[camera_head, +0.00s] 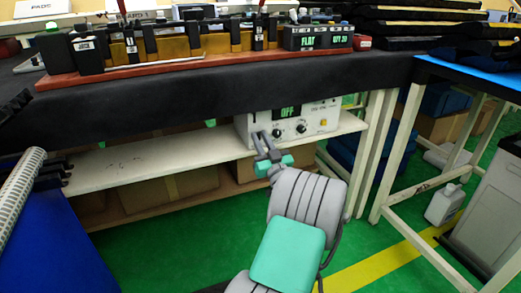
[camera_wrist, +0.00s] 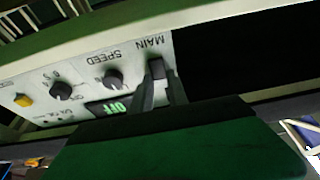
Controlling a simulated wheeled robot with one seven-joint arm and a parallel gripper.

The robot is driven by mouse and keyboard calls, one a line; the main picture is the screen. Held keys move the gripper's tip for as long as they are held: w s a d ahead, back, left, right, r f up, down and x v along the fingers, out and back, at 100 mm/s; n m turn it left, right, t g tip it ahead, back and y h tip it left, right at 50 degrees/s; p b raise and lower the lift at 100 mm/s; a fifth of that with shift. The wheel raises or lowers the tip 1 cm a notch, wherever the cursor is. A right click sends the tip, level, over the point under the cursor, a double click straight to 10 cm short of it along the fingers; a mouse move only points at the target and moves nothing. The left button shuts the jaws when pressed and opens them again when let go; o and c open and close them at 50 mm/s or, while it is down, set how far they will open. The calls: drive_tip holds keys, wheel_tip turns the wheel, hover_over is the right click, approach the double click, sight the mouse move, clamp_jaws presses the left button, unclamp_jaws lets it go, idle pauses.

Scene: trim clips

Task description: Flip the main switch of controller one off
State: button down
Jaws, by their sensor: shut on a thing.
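The white controller box (camera_head: 325,113) stands on the shelf under the bench. Its green display (camera_head: 289,112) reads OFF. In the wrist view its front panel (camera_wrist: 85,68) appears upside down, with a dark main switch (camera_wrist: 157,68) under the MAIN lettering. My gripper (camera_head: 265,139) is at the left part of the panel. In the wrist view my gripper (camera_wrist: 160,82) is shut on the main switch, with fingers on either side that partly hide it. The small lettering on the panel is too blurred to read surely.
A speed knob (camera_wrist: 113,78), a second knob (camera_wrist: 61,91) and a yellow button (camera_wrist: 23,100) sit along the panel beside the switch. The dark bench edge (camera_head: 200,101) overhangs the shelf (camera_head: 150,153). Cardboard boxes (camera_head: 160,191) stand below. The shelf left of the controller is clear.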

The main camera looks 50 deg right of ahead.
idle(0.3)
drive_tip(key=c, duration=1.3)
unclamp_jaws()
drive_tip(key=shift+v, duration=3.9)
